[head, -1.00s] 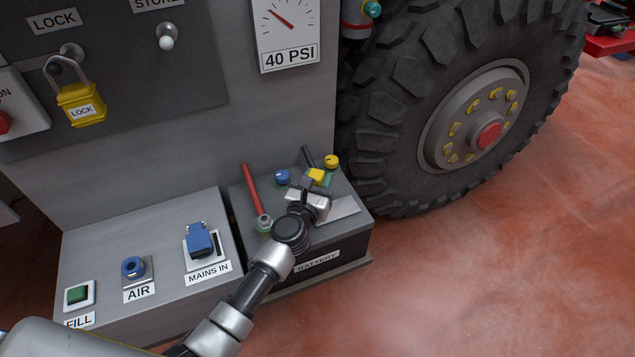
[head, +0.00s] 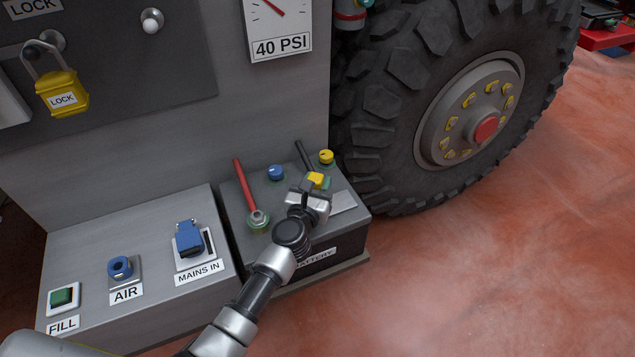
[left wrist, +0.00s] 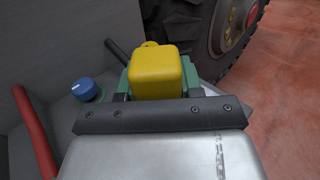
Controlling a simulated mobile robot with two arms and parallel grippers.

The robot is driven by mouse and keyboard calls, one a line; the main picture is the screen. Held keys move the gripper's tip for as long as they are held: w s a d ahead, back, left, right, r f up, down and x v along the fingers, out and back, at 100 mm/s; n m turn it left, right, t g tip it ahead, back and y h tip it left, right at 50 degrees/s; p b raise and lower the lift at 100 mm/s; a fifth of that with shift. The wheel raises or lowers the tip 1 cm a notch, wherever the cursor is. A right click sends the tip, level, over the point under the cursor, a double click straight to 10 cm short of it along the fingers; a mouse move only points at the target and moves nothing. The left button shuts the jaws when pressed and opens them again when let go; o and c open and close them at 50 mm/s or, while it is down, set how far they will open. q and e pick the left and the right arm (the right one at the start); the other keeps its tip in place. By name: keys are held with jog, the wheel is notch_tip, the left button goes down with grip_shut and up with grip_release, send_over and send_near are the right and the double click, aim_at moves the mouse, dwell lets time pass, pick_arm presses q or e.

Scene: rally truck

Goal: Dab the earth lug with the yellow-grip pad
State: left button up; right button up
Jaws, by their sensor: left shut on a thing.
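My left gripper (head: 317,187) is shut on the yellow-grip pad (head: 315,179), over the right part of the battery box (head: 345,243). In the left wrist view the pad's yellow block (left wrist: 155,72) sits between the fingers, with green pieces on either side. The pad's lower face is hidden. A black cable (head: 303,153) runs in behind the gripper. The earth lug does not show clearly; the gripper may cover it, and I cannot tell whether the pad touches it. My right gripper is not in view.
A red cable (head: 244,185) ends at a greenish terminal (head: 258,221) left of the gripper. The panel wall (head: 270,115) and big tyre (head: 385,155) bound the space.

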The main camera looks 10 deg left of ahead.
pick_arm(q)
jog(key=shift+f, duration=0.3)
jog(key=shift+f+b, duration=0.65)
dwell(0.3)
jog(key=shift+w+d+r, duration=0.1)
jog(key=shift+w+d, duration=0.15)
jog(key=shift+d, duration=0.15)
jog(key=shift+a, duration=0.15)
jog(key=shift+s+a, duration=0.5)
jog(key=shift+a, duration=0.15)
dwell(0.4)
jog(key=shift+w+d, duration=0.5)
jog(key=shift+d, duration=0.3)
